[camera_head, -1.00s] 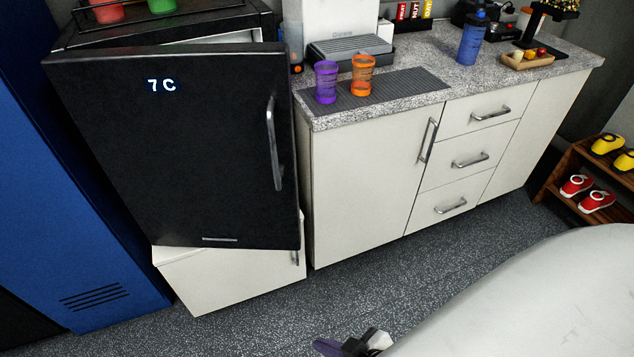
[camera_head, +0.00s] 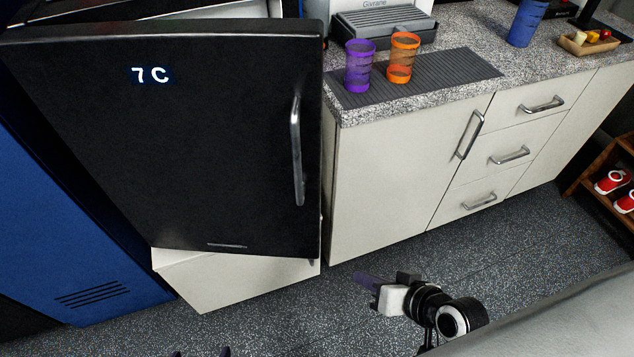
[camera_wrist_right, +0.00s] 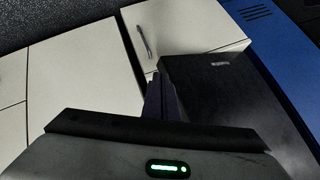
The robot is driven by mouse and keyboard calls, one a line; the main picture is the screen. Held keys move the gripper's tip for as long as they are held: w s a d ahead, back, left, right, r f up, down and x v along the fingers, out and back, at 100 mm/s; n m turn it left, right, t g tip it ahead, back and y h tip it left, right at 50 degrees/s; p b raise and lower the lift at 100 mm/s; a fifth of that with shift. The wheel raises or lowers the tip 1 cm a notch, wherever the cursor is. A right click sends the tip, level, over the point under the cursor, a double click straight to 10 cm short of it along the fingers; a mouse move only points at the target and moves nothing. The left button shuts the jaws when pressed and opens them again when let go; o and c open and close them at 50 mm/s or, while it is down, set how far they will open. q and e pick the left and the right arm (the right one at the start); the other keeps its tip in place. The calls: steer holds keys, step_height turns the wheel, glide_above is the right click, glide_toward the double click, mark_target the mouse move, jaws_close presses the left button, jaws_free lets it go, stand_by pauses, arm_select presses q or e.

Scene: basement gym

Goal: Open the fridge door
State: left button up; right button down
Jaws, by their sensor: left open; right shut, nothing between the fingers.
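The black fridge door (camera_head: 180,150) stands partly open in the head view, swung out from the fridge body. It has a "7 C" display and a vertical silver handle (camera_head: 296,150) near its right edge. A pale strip of the fridge's inside shows above the door's top edge. My right gripper (camera_head: 366,281) is shut and empty, low and to the right of the door, apart from the handle. In the right wrist view its dark fingers (camera_wrist_right: 163,98) overlap the left edge of the black door; contact cannot be told. My left gripper (camera_head: 201,353) shows only its two spread tips at the bottom edge.
A white cabinet (camera_head: 215,280) is under the fridge. White counter cabinets (camera_head: 390,180) with handles stand to the right, with a purple cup (camera_head: 360,66) and an orange cup (camera_head: 403,58) on top. A blue locker (camera_head: 75,230) is at left. Speckled floor is clear in front.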

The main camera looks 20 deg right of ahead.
steer(key=w+r+m+t+y+b, duration=0.25)
steer(key=r+y, duration=0.25)
steer(key=r, duration=0.6)
steer(key=w+r+m+t+y+b, duration=0.1)
steer(key=w+r+m+y+b, duration=0.25)
steer(key=r, duration=0.65)
arm_select(q)
steer(key=f, duration=0.1)
steer(key=d+f, duration=0.1)
steer(key=f, duration=0.3)
steer(key=shift+s+d, duration=0.3)
steer(key=shift+s, duration=0.05)
arm_select(e)
steer(key=w+a+y, duration=0.1)
steer(key=w+a, duration=0.3)
steer(key=a, duration=0.2)
steer(key=shift+w+a+r+n, duration=0.2)
steer(key=shift+w+a+n, duration=0.15)
steer(key=shift+w+n, duration=0.05)
steer(key=shift+s, duration=0.1)
